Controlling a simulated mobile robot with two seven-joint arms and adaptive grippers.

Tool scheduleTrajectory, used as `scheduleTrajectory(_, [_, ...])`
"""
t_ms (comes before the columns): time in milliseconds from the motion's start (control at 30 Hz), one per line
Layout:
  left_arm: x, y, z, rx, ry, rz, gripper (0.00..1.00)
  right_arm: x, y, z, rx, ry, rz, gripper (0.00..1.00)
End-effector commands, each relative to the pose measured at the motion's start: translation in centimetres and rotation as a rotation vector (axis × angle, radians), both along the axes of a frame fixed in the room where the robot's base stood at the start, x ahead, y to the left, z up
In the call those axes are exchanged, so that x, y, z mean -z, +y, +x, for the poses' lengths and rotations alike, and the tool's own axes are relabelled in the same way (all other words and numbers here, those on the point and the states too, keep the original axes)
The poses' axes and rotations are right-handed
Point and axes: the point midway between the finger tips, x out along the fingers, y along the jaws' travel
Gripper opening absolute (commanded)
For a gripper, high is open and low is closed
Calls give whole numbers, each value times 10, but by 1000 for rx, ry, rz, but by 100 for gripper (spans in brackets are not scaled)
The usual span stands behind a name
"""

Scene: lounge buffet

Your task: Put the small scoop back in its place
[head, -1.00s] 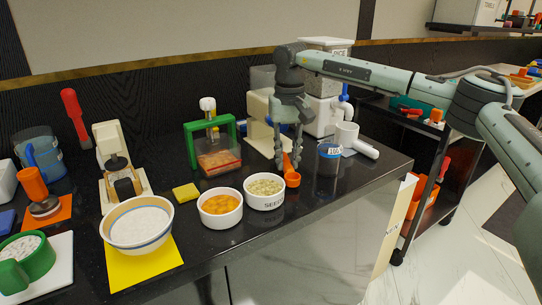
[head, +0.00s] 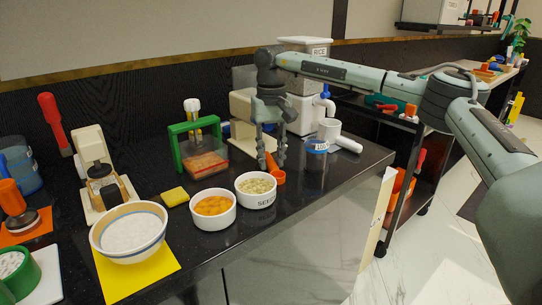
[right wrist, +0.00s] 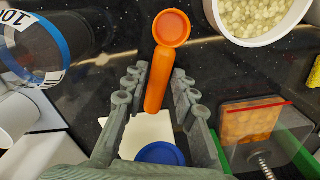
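The small orange scoop (head: 276,177) lies on the dark counter, just right of the white bowl of seeds (head: 256,190). In the right wrist view its round cup (right wrist: 172,27) points away from me and its handle (right wrist: 158,85) runs back between the fingers. My right gripper (head: 271,161) points down over the handle. Its fingers (right wrist: 159,77) stand on both sides of the handle with narrow gaps, apart from it. In the head view the fingers partly hide the handle. My left gripper is not in view.
A clear jar with a blue band (right wrist: 45,35) stands close beside the gripper. A white scoop (head: 330,132), a rice dispenser (head: 306,85), a green-framed container (head: 202,155) and a bowl of orange food (head: 213,208) crowd around. The counter's front edge is near.

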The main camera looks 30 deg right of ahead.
Motion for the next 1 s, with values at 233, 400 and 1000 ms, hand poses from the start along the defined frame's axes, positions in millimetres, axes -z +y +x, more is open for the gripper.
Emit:
scheduleTrajectory(233, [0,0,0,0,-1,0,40,0,0,0,0,0,0,40])
scheduleTrajectory(400, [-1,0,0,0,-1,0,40,-4,0,0,0,-2,0,40])
scheduleTrajectory(1000, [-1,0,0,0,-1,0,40,-110,1,1,0,-2,0,40])
